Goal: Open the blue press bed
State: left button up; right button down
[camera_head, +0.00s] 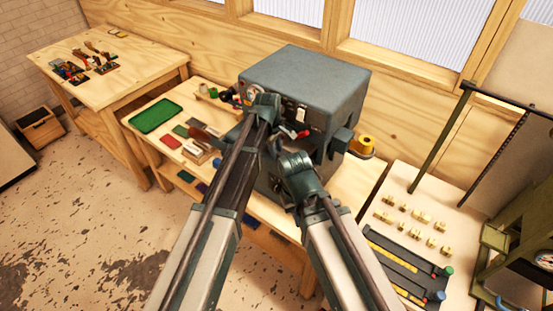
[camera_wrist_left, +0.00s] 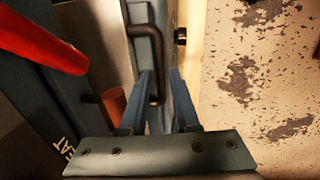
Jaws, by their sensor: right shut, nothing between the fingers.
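The press (camera_head: 305,75) is a grey-blue box-shaped machine on the wooden bench, with a gauge and switches on its front. Both my arms reach to its front and hide much of it, including the bed in the head view. My left gripper (camera_head: 262,103) is at the press front. In the left wrist view, its two fingers (camera_wrist_left: 160,95) stand apart on either side of the lower end of a black bar handle (camera_wrist_left: 156,60). The handle is on a blue panel (camera_wrist_left: 182,85); I cannot tell whether a finger touches it. My right gripper (camera_head: 292,162) is lower, shut and empty, its fingertips mostly hidden.
A red lever (camera_wrist_left: 40,40) and an orange-brown knob (camera_wrist_left: 113,105) are close to the left fingers. A green tray (camera_head: 157,115) and coloured cards lie left on the bench. Brass pieces (camera_head: 415,215) lie on the right table.

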pick_arm(q)
jog(key=shift+f, duration=0.55)
jog(key=shift+c, duration=0.2)
grip_shut()
dwell(0.9)
